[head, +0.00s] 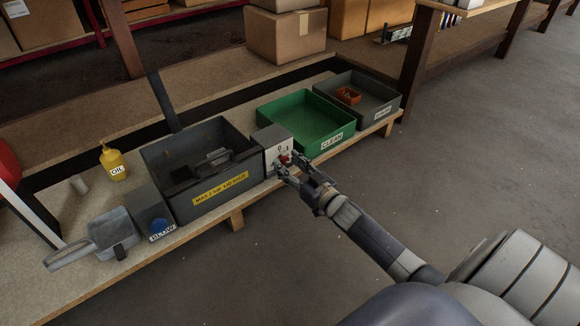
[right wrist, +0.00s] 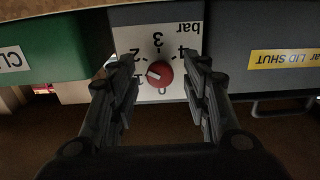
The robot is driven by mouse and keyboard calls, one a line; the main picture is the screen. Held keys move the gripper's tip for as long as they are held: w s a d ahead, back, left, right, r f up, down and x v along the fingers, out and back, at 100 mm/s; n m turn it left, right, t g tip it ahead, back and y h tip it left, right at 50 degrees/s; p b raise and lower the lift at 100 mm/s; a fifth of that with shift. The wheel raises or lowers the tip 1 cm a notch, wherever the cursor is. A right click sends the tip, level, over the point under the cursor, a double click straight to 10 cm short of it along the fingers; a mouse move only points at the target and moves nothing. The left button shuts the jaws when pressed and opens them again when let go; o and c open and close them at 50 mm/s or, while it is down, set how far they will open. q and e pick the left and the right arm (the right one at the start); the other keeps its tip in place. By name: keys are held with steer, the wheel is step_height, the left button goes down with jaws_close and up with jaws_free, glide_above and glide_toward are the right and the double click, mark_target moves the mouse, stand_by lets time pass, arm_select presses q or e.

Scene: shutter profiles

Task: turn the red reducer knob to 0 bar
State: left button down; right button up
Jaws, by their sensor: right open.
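The red reducer knob (head: 285,158) is on the front of a small grey box (head: 270,138) between the dark lidded box and the green bin. In the right wrist view, which is upside down, the red knob (right wrist: 160,73) sits on a white dial plate (right wrist: 125,38) marked 0 to 4 and "bar". Its white pointer mark faces picture left, between 1 and 2; the exact reading is unclear. My right gripper (head: 287,170) is open in front of the dial. Its fingers stand on either side of the knob, with visible gaps. My left gripper is not in view.
The dark box (head: 163,205) with a yellow label stands left of the dial. The green CLEAN bin (head: 330,148) and a grey bin (head: 391,107) stand right. A blue BLOW button (head: 158,225), a grey scoop (head: 112,228) and a yellow oil bottle (head: 113,160) are farther left.

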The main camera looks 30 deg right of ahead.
jaws_close()
